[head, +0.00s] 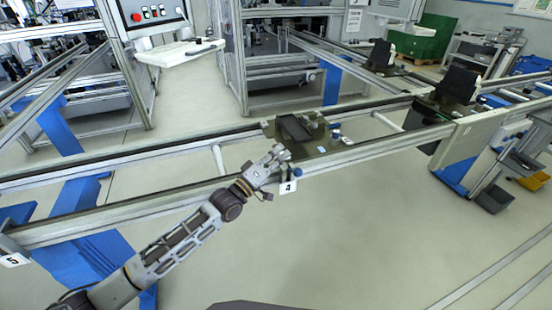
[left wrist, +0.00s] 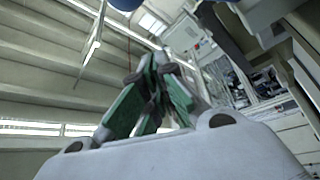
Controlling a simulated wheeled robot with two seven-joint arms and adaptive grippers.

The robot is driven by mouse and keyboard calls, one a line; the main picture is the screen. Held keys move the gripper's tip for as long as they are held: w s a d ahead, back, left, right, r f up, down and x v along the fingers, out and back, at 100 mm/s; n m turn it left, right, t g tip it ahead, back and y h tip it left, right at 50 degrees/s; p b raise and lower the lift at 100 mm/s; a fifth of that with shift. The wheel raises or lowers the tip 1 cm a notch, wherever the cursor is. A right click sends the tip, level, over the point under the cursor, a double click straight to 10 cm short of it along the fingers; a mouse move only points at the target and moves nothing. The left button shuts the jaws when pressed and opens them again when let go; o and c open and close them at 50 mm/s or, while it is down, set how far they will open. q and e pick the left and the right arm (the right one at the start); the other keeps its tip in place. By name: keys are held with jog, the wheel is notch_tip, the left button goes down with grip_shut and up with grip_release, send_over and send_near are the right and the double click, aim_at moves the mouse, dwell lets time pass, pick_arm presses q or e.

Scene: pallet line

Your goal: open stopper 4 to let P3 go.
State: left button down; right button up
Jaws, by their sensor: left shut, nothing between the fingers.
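My left gripper (head: 277,160) is at the near rail of the conveyor, right by stopper 4, whose white number plate (head: 288,187) hangs on the rail's front face. The gripper covers most of the stopper, so I cannot tell whether it is open or touched. A dark pallet (head: 310,146) with a black block and small parts sits on the conveyor just behind the gripper; no P3 mark is readable. In the left wrist view the green-padded fingers (left wrist: 152,85) are together with nothing between them. A blue rounded part is at that view's top edge. My right gripper is not in view.
Another stopper plate, marked 5 (head: 14,260), is at the far left of the rail. Another pallet with a black upright block (head: 456,86) is farther right on the line. A control panel (head: 152,14) stands at the back left. The floor in front is clear.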

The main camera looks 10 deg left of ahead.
pick_arm(q)
jog(key=s+d+f, duration=0.2)
jog(key=shift+s+f, duration=0.1)
jog(key=shift+s, duration=0.2)
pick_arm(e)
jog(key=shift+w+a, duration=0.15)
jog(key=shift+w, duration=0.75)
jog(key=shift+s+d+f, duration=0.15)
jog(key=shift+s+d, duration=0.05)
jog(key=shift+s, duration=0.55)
pick_arm(q)
jog(key=shift+f+b, duration=0.1)
jog(key=shift+b, duration=0.2)
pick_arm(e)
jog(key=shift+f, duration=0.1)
pick_arm(q)
jog(key=shift+s+f+m, duration=0.1)
jog(key=shift+s+m, duration=0.05)
jog(key=shift+m, duration=0.15)
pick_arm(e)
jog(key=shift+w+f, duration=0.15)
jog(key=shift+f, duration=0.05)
